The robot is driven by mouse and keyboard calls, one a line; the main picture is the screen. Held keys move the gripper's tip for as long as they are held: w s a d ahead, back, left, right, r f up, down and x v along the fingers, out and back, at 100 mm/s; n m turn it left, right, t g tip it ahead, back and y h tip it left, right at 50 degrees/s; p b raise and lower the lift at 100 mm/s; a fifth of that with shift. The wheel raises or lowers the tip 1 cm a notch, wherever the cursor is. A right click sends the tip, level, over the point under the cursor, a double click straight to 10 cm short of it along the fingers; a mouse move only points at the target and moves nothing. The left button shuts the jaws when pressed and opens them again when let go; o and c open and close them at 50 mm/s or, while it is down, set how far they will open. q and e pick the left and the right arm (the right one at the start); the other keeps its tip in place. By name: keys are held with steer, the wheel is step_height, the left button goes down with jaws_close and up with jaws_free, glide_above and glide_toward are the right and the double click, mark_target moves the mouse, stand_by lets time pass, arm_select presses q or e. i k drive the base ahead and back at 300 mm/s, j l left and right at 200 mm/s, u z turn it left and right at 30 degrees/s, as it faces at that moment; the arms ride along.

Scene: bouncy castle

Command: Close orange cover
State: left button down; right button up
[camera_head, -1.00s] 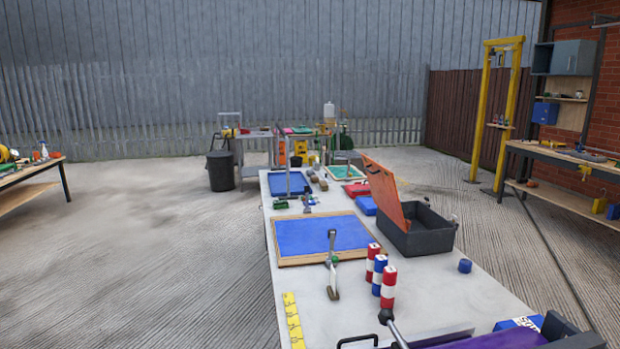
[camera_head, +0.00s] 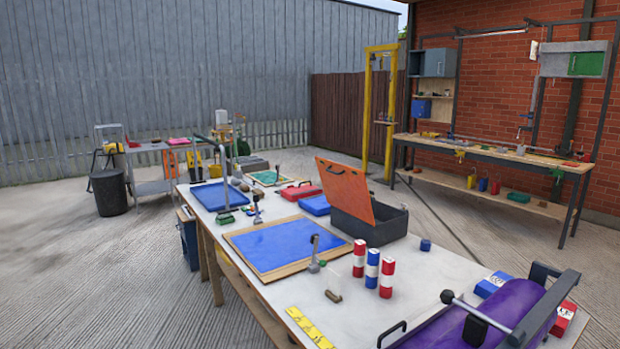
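The orange cover (camera_head: 344,188) stands raised and tilted on the left side of a dark grey box (camera_head: 375,229). The box sits on the long white table (camera_head: 352,307), and its inside is mostly hidden behind the cover. A dark handle or slot shows near the cover's upper edge. Neither of my grippers is in view.
A blue board (camera_head: 275,246) in a wooden frame lies left of the box. Red, white and blue cylinders (camera_head: 372,268) stand in front of it. A purple roller (camera_head: 480,312) fills the table's near end. Concrete floor (camera_head: 130,265) is free left of the table.

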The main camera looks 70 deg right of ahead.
mark_target(346, 188)
steer(key=i+z, duration=0.65)
steer(key=z, duration=0.25)
steer(key=i+j+z, duration=0.25)
steer(key=z, duration=0.2)
steer(key=i, duration=0.1)
